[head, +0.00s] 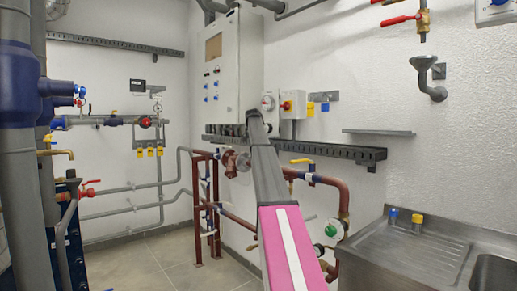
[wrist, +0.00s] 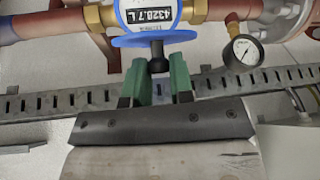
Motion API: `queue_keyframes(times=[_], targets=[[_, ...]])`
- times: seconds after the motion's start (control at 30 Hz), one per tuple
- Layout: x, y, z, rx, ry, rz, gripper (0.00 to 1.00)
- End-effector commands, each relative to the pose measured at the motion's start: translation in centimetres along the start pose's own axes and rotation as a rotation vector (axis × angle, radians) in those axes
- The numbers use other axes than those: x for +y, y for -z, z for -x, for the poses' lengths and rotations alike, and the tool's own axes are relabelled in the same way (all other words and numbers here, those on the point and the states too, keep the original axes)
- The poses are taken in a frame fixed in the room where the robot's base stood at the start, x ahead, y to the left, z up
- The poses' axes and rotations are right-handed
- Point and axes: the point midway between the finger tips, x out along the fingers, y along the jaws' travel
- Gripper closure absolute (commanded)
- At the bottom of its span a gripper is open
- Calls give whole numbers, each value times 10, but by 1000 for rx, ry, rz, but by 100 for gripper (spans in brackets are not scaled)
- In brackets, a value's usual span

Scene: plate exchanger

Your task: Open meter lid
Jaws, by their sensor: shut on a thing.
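In the wrist view the meter (wrist: 150,12) is at the top, with a white face and a black digit readout, between brass fittings. Its blue lid (wrist: 155,39) shows nearly edge-on below the face, and the digits are uncovered. A black knob (wrist: 158,63) hangs from the lid. My gripper (wrist: 159,66) has green fingers shut on this knob, one on each side. In the head view my arm reaches toward the back wall, and I cannot make out the meter or the fingers there.
A slotted metal tray (wrist: 95,100) runs behind my gripper. A pressure gauge (wrist: 243,51) is right of the meter. In the head view a grey control cabinet (head: 222,65) hangs on the wall, copper pipes (head: 325,180) run beside my arm, and a steel sink (head: 410,240) stands at right.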

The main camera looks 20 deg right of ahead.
Motion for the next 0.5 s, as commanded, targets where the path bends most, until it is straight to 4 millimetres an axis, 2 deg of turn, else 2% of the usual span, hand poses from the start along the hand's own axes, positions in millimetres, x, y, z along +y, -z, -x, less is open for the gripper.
queue_keyframes(times=[0.03,0.5], targets=[[0,10,0,-23,3,-6,100],[5,26,0,-15,0,-5,100]])
